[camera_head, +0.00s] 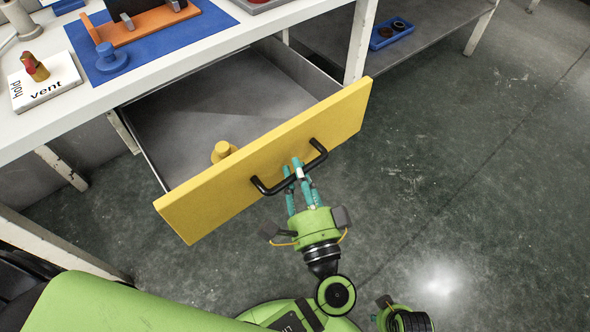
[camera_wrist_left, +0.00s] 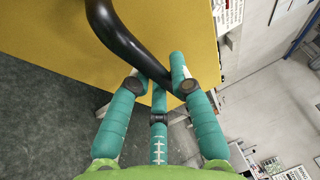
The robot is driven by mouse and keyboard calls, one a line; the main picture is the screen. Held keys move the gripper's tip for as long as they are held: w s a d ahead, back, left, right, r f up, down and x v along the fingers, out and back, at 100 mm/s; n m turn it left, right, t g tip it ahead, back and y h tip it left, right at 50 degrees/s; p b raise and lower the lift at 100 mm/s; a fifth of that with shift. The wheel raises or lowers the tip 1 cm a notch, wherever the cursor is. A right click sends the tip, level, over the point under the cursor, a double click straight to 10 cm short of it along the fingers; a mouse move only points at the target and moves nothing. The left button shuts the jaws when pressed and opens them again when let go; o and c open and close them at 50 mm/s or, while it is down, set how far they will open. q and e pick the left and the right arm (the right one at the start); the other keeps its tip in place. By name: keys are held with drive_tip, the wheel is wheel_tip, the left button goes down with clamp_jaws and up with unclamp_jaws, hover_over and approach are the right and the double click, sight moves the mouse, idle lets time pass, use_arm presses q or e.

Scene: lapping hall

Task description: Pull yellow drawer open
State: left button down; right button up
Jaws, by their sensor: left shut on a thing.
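The yellow drawer (camera_head: 215,200) stands well out from under the white bench in the head view. Its grey inside shows, with a yellow knob-like piece (camera_head: 223,151) lying near the front panel. A black bar handle (camera_head: 270,187) is fixed to the yellow front. My left gripper (camera_head: 297,172) is at the handle, its teal fingers shut around the bar. In the left wrist view the fingers (camera_wrist_left: 160,85) close about the black handle (camera_wrist_left: 122,38), with the yellow front (camera_wrist_left: 50,35) behind it. My right gripper is not seen.
The white bench (camera_head: 150,85) above carries a blue mat (camera_head: 205,30) with an orange fixture, and a white "hold/vent" block (camera_head: 45,85). A bench leg (camera_head: 360,40) stands close beyond the drawer's right end. A blue tray (camera_head: 392,33) lies on a low shelf. The floor at right is clear.

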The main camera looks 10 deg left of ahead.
use_arm(q)
drive_tip(key=c, duration=1.1)
unclamp_jaws()
drive_tip(key=v, duration=1.2)
